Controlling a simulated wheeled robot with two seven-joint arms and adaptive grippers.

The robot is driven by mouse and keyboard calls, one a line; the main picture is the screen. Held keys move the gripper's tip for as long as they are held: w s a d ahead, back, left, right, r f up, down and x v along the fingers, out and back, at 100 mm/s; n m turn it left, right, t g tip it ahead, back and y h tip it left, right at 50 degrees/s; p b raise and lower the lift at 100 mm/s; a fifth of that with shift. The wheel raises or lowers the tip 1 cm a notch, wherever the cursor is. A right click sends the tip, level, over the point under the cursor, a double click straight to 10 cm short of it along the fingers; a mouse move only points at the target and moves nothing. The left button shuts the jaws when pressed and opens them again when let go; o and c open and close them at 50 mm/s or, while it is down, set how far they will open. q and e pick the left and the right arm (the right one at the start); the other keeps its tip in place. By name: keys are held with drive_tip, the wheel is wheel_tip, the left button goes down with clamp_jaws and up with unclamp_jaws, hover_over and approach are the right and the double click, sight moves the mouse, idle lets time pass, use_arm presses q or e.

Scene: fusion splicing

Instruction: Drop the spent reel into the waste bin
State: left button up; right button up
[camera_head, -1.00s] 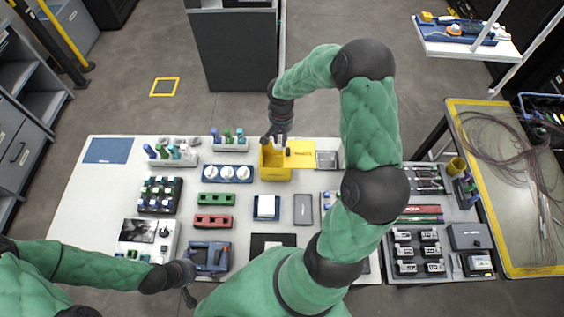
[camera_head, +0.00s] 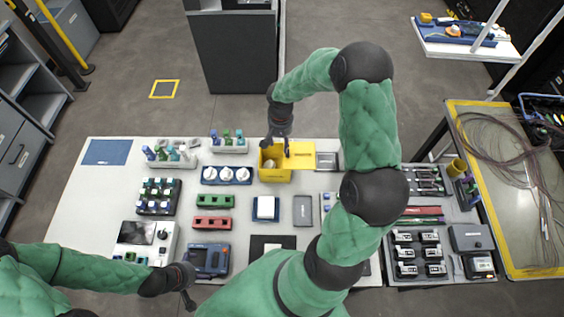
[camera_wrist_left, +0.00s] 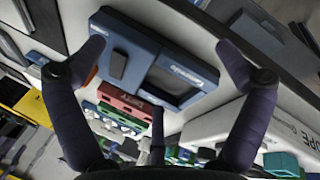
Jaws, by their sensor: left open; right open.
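The yellow waste bin (camera_head: 275,176) stands at the back middle of the white table. A small pale round thing, which looks like the spent reel (camera_head: 270,165), lies inside it, partly hidden by the bin walls. My right gripper (camera_head: 277,147) is open just above the bin and appears empty. My left gripper (camera_head: 189,303) is low at the front left, by the blue splicing device (camera_head: 208,257). In the left wrist view its fingers (camera_wrist_left: 160,62) are spread with nothing between them, and the blue device (camera_wrist_left: 155,62) lies beyond.
A blue tray (camera_head: 227,181) with several white reels is left of the bin. A yellow sheet (camera_head: 302,155) lies right of it. Green (camera_head: 215,201) and red (camera_head: 212,223) blocks sit mid-table. A tool table (camera_head: 440,215) stands right.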

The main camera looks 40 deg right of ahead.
wheel_tip(320, 180, up, 12)
drive_tip(key=shift+f, duration=0.2)
idle(0.6)
